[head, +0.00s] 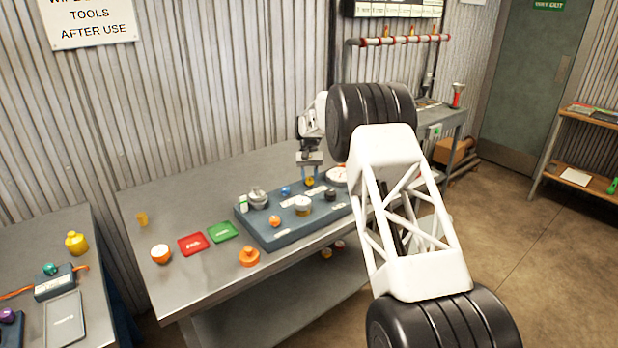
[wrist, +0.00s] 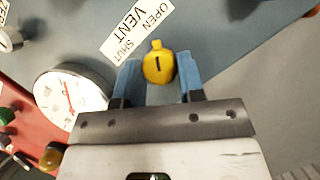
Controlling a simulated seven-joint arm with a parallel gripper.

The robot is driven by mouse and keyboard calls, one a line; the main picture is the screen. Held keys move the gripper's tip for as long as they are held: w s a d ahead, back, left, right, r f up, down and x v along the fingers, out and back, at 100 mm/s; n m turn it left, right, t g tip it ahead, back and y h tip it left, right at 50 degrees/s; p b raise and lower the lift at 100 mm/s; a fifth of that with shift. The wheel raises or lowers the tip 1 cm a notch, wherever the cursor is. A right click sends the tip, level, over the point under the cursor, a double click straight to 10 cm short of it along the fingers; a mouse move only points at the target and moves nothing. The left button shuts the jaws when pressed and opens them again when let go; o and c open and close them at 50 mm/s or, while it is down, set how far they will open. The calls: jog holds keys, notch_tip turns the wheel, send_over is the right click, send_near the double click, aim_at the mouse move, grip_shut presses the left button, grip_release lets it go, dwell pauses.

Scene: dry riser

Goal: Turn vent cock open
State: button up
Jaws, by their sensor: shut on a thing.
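The vent cock is a small yellow knob with a dark line on its face and a short pointer tab. In the wrist view the vent cock (wrist: 158,67) sits between the two blue fingers of my gripper (wrist: 159,78), beside a white label (wrist: 138,28) reading OPEN, VENT, SHUT. The tab points up in that picture, toward the label side. My gripper is shut on the knob. In the head view my gripper (head: 310,180) is at the back of the blue-grey panel (head: 285,236), and the vent cock (head: 310,182) is mostly hidden by the fingers.
A round white gauge (wrist: 75,95) stands close to the gripper. The panel carries several other fittings. A red tray (head: 193,244), a green tray (head: 222,232), an orange-white cap (head: 160,254) and an orange cap (head: 249,257) are on the metal bench (head: 185,283) to the left and front.

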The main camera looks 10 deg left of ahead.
jog(key=shift+r+m+y, duration=0.1)
jog(key=shift+m+y, duration=0.3)
jog(key=shift+m, duration=0.8)
jog(key=o, duration=0.9)
jog(key=v, duration=0.7)
jog(key=shift+w+r, duration=0.2)
jog(key=shift+r, duration=0.15)
jog(key=shift+d, duration=0.1)
